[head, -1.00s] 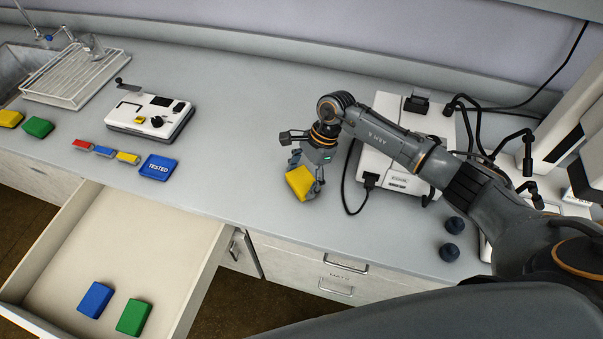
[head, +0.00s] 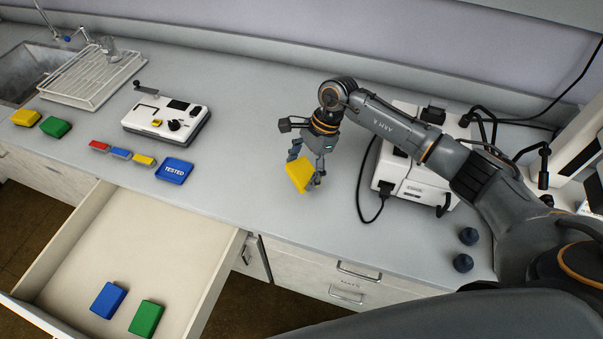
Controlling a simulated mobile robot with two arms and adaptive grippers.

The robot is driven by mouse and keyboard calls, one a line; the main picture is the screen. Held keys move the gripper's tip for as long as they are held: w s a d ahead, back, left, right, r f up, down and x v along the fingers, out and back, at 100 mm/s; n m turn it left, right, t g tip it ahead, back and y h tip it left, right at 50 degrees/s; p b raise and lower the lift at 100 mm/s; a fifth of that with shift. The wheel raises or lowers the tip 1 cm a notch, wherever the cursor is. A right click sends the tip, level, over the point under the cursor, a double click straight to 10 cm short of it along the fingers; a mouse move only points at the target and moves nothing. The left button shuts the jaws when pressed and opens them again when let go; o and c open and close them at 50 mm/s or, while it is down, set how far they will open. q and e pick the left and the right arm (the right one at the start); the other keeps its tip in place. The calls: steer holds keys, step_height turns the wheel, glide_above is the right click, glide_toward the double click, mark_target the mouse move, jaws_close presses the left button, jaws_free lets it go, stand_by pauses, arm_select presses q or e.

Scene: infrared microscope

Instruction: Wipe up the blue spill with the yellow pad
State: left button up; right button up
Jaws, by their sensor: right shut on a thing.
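My right gripper (head: 308,172) is shut on a yellow pad (head: 299,174) and holds it tilted, over the grey bench near its front edge. Whether the pad touches the bench is hard to tell. I see no blue spill on the bench; it may be hidden behind the arm or out of view. Another yellow pad (head: 25,117) lies at the far left by the sink, beside a green pad (head: 55,126). My left gripper is not in view.
An open drawer (head: 100,240) juts out at front left, holding a blue pad (head: 109,300) and a green pad (head: 146,317). A blue "TESTED" tray (head: 174,171) and a white device (head: 165,118) stand left of the gripper. A white instrument (head: 420,175) with a cable stands right.

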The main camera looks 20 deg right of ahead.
steer(key=shift+r+p, duration=0.4)
steer(key=shift+r, duration=1.1)
